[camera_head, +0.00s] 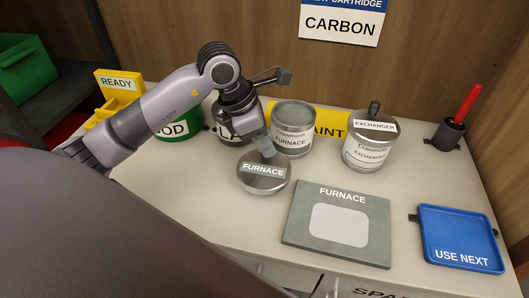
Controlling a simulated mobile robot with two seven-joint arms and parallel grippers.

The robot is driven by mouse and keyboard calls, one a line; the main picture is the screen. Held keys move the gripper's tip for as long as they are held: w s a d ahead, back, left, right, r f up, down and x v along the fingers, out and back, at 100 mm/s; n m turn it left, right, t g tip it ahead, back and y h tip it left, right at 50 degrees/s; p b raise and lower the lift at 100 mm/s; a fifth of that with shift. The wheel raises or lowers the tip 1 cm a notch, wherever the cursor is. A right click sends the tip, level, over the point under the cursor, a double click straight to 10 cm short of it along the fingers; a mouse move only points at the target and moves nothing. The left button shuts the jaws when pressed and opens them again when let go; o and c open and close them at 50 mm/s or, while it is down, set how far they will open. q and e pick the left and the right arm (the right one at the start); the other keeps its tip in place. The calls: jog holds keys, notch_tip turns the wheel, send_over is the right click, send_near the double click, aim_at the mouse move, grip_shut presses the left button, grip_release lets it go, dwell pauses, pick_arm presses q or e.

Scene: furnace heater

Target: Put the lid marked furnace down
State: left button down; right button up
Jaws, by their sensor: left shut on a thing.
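The round metal lid marked FURNACE (264,183) is in my left gripper (266,150), whose fingers come down on it from above. The lid is in front of the FURNACE canister (292,140), which is a metal can without a lid. I cannot tell whether the lid touches the table (215,190). A grey-green mat marked FURNACE (375,243) with a pale rounded patch lies to the right of the lid and nearer me. My right gripper is not in view.
The EXCHANGER canister (368,153) stands lidded at the right. A blue USE NEXT tray (478,225) and a black cup with a red marker (449,134) are farther right. A green tin (180,132) and a yellow READY stand (118,90) are left. A wooden wall is behind.

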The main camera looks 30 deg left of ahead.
aim_at(264, 165)
pick_arm(q)
jog(key=shift+f, duration=1.9)
jog(key=shift+f, duration=0.2)
jog(key=c, duration=1)
grip_release()
jog(key=shift+r, duration=0.1)
